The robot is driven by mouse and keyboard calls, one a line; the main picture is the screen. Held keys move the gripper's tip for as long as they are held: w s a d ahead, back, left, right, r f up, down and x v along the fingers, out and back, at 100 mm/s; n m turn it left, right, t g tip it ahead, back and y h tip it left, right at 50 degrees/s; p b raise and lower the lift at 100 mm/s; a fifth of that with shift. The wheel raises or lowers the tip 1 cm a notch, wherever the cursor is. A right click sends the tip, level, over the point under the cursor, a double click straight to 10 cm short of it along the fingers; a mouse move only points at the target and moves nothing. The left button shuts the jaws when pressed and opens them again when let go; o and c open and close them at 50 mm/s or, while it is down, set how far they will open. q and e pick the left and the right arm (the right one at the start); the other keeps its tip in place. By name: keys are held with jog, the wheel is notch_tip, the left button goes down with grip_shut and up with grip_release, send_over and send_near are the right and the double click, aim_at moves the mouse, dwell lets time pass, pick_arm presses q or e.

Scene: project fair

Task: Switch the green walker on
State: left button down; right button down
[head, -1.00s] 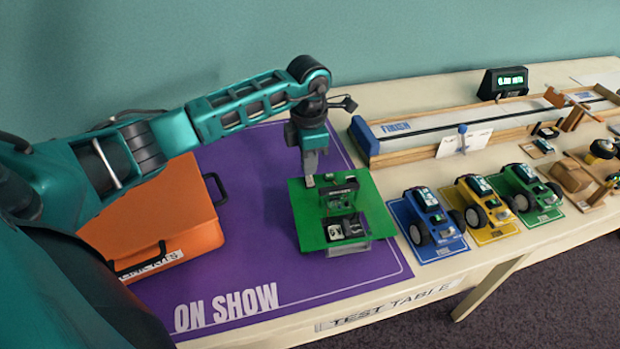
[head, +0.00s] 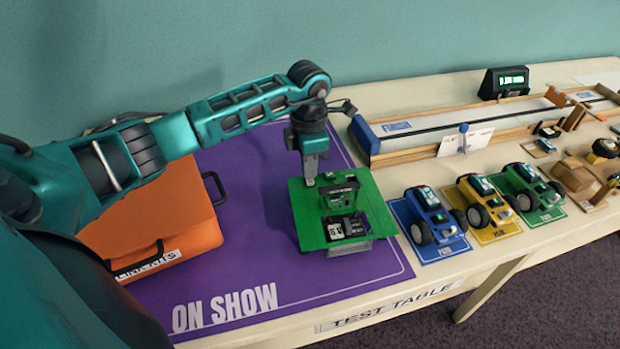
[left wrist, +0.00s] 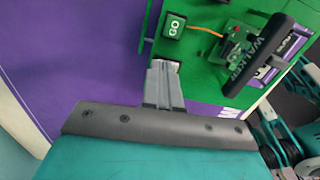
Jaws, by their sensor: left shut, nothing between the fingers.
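The green walker (head: 341,198) stands on a green board (head: 375,206) on the purple mat. In the left wrist view it shows as a green and black mechanism (left wrist: 237,47) with a black bar reading WALKER and an orange wire. My left gripper (head: 309,183) points down at the board's far left part. In the left wrist view the shut, empty fingers (left wrist: 164,66) end just below the GO block. I cannot tell whether they touch anything. My right gripper is not in view.
An orange case (head: 150,225) lies left of the board, under my left arm. Blue, yellow and green cars (head: 430,215) stand on cards to the right. A track (head: 450,125) with a lit display (head: 503,82) is behind them. The purple mat (head: 240,270) is clear in front.

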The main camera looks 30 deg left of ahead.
pick_arm(q)
jog(key=shift+f, duration=0.35)
jog(key=shift+r, duration=0.15)
jog(key=shift+r+p, duration=2.45)
jog(key=shift+r, duration=1)
jog(key=shift+f, duration=0.1)
